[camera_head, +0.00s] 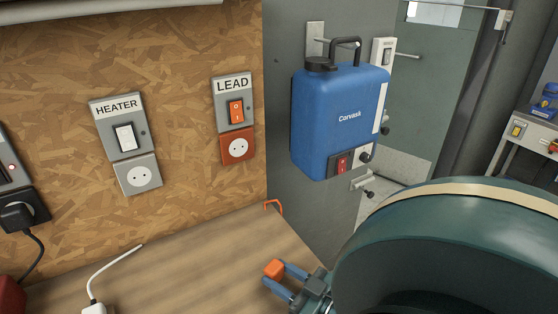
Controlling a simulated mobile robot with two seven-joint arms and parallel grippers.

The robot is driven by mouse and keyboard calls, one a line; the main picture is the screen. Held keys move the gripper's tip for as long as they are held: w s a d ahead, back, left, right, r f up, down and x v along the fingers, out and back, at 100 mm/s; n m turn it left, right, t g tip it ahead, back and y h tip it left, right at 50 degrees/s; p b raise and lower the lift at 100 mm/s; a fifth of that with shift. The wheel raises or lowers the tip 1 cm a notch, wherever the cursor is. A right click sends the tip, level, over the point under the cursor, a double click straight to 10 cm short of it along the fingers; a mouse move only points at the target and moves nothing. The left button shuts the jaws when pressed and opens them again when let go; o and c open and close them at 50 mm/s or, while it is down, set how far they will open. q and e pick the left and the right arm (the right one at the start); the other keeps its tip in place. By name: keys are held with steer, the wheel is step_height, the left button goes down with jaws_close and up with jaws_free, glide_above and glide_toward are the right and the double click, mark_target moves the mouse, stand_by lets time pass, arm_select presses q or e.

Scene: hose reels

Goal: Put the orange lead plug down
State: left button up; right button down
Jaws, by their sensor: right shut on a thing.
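The orange plug (273,268) is a small block at the tips of my right gripper (278,274). The blue-grey fingers of that gripper are shut on it, just over the wooden bench top (190,265). I cannot tell whether the plug touches the bench. An orange loop (274,205) shows at the back edge of the bench, and I see no cord between it and the plug. The orange LEAD socket (238,148) on the wall is empty, below its orange switch (236,111). My left gripper is not in view.
A white cable (115,266) lies at the front left of the bench. A black plug (17,214) sits in a wall socket at far left. The HEATER socket (139,175) is empty. The bench middle is clear.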

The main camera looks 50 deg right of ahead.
steer(key=shift+s, duration=0.1)
steer(key=shift+f, duration=0.7)
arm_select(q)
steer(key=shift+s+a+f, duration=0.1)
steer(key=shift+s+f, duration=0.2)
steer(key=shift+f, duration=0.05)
arm_select(e)
steer(key=c, duration=0.9)
jaws_free()
steer(key=shift+s+a+f, duration=0.1)
steer(key=shift+f, duration=0.05)
steer(key=shift+r, duration=0.45)
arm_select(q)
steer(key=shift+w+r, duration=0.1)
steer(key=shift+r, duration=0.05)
arm_select(e)
steer(key=s, duration=0.4)
steer(key=s+d, duration=0.1)
steer(key=s, duration=0.6)
steer(key=shift+s+d+r, duration=0.15)
steer(key=shift+s+r, duration=0.15)
steer(key=shift+r, duration=0.1)
